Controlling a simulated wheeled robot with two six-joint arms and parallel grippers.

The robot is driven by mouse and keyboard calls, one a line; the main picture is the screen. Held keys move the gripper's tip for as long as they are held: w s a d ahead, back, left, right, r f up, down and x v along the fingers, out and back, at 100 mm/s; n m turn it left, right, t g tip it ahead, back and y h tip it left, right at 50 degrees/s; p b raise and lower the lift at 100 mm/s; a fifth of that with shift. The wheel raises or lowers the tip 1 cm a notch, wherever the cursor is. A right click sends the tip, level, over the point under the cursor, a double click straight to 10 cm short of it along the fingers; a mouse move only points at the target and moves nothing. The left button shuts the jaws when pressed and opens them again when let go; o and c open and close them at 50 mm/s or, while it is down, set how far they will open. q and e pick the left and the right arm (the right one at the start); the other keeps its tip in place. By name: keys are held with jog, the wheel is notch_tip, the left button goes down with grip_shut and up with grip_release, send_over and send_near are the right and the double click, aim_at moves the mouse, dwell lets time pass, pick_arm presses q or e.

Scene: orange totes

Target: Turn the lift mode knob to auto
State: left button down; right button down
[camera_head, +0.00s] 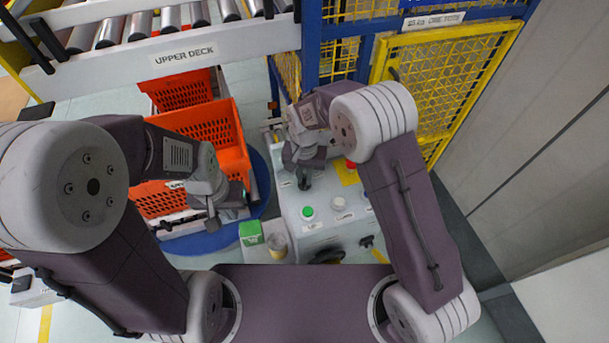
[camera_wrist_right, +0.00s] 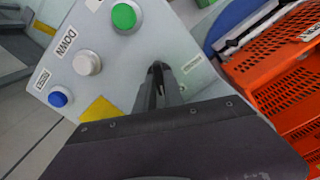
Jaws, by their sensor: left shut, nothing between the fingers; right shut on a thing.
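The grey control panel (camera_head: 325,226) stands in front of me with a green button (camera_head: 308,212) and a white button (camera_head: 338,203). My right gripper (camera_head: 304,182) points down at the panel, behind the green button. In the right wrist view its dark fingers (camera_wrist_right: 158,86) are closed together at the panel face, beside a small label (camera_wrist_right: 192,64) that I cannot read surely. It is shut on the lift mode knob, which the fingers hide; its pointing direction cannot be told. My left gripper (camera_head: 212,222) is shut and empty, beside the orange totes.
An orange tote (camera_head: 226,137) stands left of the panel on a blue round base (camera_head: 205,241). A red button (camera_head: 350,163) is partly hidden by my right arm. A yellow mesh gate (camera_head: 445,85) stands behind.

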aim_at(304, 179)
jog(key=shift+r+m, duration=0.1)
jog(key=shift+m, duration=1.5)
jog(key=c, duration=1.6)
grip_release()
jog(key=shift+o, duration=0.8)
jog(key=shift+s, duration=0.1)
jog(key=shift+r, duration=0.45)
notch_tip(304, 179, up, 8)
jog(key=b, duration=0.1)
jog(key=shift+b, duration=0.4)
